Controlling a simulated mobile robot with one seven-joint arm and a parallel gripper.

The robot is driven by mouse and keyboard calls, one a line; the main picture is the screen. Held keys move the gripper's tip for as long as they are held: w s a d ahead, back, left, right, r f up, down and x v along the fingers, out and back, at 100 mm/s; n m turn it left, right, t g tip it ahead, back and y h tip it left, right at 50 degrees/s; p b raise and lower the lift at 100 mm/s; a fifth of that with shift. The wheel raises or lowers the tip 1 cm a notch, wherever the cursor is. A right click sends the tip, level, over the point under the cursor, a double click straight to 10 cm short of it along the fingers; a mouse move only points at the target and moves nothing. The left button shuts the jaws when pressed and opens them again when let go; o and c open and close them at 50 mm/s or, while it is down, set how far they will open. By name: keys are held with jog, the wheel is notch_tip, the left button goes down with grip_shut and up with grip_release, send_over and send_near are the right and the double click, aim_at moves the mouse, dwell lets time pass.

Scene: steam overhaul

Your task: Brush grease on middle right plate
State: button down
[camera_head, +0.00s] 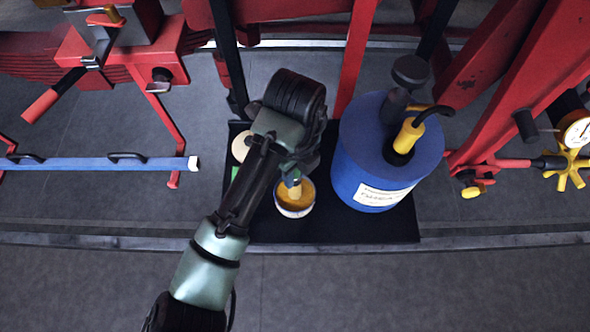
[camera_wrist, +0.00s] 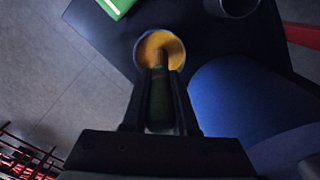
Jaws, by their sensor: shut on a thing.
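My gripper (camera_wrist: 160,95) is shut on a brush (camera_wrist: 159,100) with a green handle, pointing away from the wrist. The brush tip is over or in a small round pot of yellow-orange grease (camera_wrist: 172,42); I cannot tell how deep it reaches. In the head view the same pot (camera_head: 295,205) stands on a black mat, and my gripper is just above it, with the brush mostly hidden by my arm. I cannot make out the middle right plate in either view.
A blue drum (camera_head: 370,155) with a yellow-handled pump stands right of the pot on the black mat (camera_head: 330,228). A pale round thing (camera_head: 241,146) and a green box (camera_wrist: 117,5) lie to the left. Red frames (camera_head: 355,55) rise behind. The floor in front is clear.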

jog(key=shift+f, duration=0.1)
jog(key=shift+r+p, duration=2.85)
jog(key=shift+r, duration=0.75)
jog(key=shift+f, duration=0.1)
